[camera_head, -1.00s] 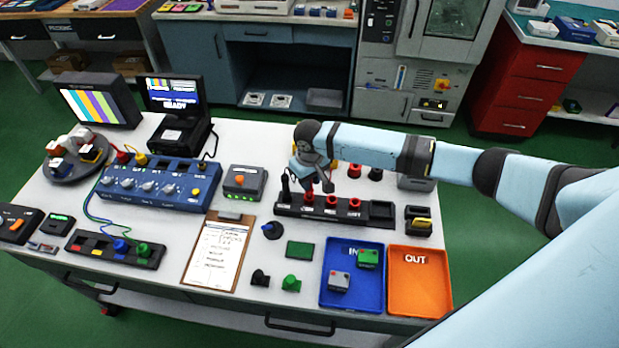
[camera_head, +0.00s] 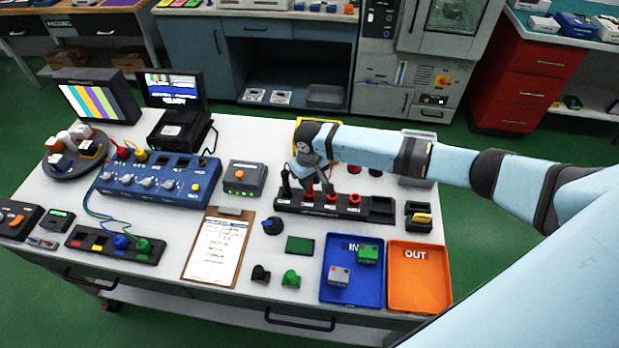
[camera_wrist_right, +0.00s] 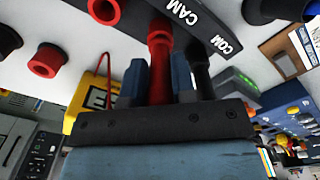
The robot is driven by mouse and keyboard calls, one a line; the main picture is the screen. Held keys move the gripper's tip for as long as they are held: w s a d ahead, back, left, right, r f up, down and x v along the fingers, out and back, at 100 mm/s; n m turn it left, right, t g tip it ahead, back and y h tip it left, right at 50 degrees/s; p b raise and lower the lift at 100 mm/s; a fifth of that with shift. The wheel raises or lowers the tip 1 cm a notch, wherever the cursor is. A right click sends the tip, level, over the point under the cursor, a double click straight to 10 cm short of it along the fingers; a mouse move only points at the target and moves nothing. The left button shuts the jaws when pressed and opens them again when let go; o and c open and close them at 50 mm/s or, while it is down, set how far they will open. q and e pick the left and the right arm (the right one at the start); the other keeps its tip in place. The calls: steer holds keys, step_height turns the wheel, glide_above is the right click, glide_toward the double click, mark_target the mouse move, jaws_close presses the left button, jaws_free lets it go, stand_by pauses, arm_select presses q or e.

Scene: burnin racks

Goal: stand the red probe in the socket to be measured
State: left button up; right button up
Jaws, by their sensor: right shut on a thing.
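My right gripper (camera_wrist_right: 157,85) is shut on the red probe (camera_wrist_right: 158,65), which stands between its two blue-grey fingers in the wrist view. The probe's far end meets the black socket strip near the label CAM; I cannot tell whether it is seated. In the head view my right gripper (camera_head: 318,188) is low over the left part of the black strip (camera_head: 335,212), and its wrist hides most of the probe. A black probe (camera_head: 285,183) stands at the strip's left end, and it also shows beside the COM label in the wrist view (camera_wrist_right: 200,65). My left gripper is not in view.
Red-ringed sockets (camera_head: 354,200) line the strip. Loose red parts (camera_head: 354,169) stand behind it. A yellow-cased device (camera_wrist_right: 90,98) is close to the gripper. A blue tray (camera_head: 352,298) and orange tray (camera_head: 419,280) lie in front right; a clipboard (camera_head: 217,248) lies front left.

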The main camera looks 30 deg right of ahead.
steer(key=shift+f, duration=0.3)
steer(key=o, duration=1)
steer(key=shift+r, duration=0.15)
step_height(320, 180, up, 14)
steer(key=shift+f+b, duration=0.25)
steer(key=shift+b, duration=0.4)
steer(key=shift+s+f, duration=0.1)
